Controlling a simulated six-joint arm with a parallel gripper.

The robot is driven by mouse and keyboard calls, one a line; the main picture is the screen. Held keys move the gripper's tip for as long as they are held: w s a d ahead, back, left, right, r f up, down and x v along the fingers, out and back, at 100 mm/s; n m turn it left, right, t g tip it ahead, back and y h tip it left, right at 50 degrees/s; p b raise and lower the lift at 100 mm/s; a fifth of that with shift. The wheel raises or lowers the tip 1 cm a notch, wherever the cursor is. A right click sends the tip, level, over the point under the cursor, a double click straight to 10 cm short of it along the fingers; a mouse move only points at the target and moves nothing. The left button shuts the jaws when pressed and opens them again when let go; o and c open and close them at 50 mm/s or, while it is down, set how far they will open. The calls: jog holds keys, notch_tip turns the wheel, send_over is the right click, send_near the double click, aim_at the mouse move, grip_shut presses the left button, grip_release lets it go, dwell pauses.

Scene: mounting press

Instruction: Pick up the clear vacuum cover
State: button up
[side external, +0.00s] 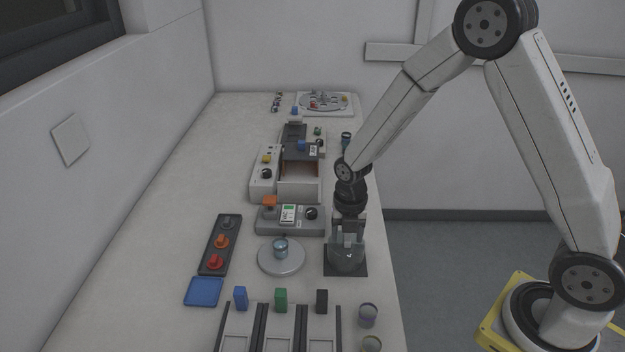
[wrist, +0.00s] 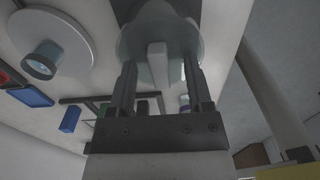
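The clear vacuum cover (side external: 345,260) is a see-through dome with a pale upright handle. It stands on a dark square base plate (side external: 361,273) near the right edge of the bench. My gripper (side external: 347,238) points down right above the cover. In the wrist view, the cover (wrist: 136,42) lies beyond the fingers. Its handle stands between the two fingers of my gripper (wrist: 159,68), with a visible gap on each side. My gripper is open and holds nothing.
A round grey plate (side external: 292,268) carrying a small cup (side external: 280,247) is left of the cover. A grey control box (side external: 262,225) stands just behind. Upright blocks, including a green one (side external: 281,299), and a jar (side external: 368,315) are in front. The bench edge is close on the right.

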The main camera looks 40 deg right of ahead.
grip_shut()
jog(key=shift+r, duration=0.1)
jog(key=shift+r, duration=0.65)
jog(key=s+r, duration=1.1)
jog(key=s, duration=0.3)
jog(key=shift+d+r, duration=0.15)
jog(key=shift+r, duration=0.1)
jog(key=shift+w, duration=0.15)
dwell(0.4)
